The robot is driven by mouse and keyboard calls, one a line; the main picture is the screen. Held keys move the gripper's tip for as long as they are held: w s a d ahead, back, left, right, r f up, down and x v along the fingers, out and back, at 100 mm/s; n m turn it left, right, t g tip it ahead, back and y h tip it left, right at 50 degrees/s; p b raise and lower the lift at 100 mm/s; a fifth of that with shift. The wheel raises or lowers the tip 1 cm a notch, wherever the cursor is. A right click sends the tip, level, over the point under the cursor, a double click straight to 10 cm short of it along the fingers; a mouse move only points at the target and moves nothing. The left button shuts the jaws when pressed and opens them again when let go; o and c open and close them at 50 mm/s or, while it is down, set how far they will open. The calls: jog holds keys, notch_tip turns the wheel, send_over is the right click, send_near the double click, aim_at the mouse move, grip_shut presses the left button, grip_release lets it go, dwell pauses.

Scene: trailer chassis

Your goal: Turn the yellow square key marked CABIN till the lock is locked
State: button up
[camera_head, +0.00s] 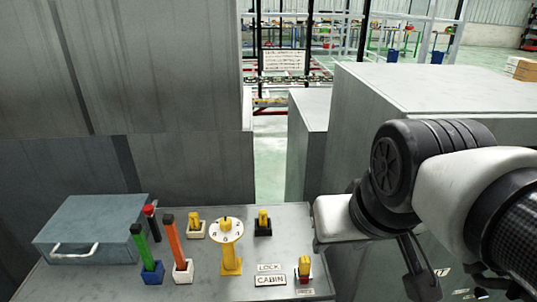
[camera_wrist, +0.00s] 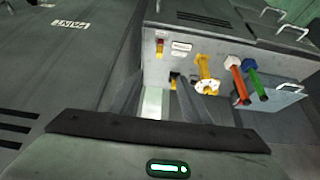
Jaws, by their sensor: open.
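The yellow square key (camera_head: 304,264) stands upright at the panel's front right corner in the head view, on a small base with red and white parts. The CABIN plate (camera_head: 270,280) lies just left of it, below a LOCK plate (camera_head: 269,267). In the wrist view the key (camera_wrist: 160,38) shows small at the upper middle, beside its plates (camera_wrist: 181,47). My gripper (camera_wrist: 160,82) is open and empty, apart from the key. In the head view my arm is right of the panel, and I cannot make out the fingertips. I cannot tell the lock's state.
The grey panel (camera_head: 205,275) also bears a yellow stand with a round dial (camera_head: 226,230), yellow keys on a white base (camera_head: 194,225) and a black base (camera_head: 262,222), green (camera_head: 140,240) and orange (camera_head: 172,240) levers, and a blue-grey box (camera_head: 90,220). Grey cabinets stand behind.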

dwell(0.3)
jog(key=g+b, duration=0.6)
jog(key=b, duration=0.2)
send_over(305, 259)
notch_tip(305, 259, down, 13)
notch_tip(305, 259, down, 17)
jog(key=shift+f+b, duration=0.1)
jog(key=shift+b, duration=1)
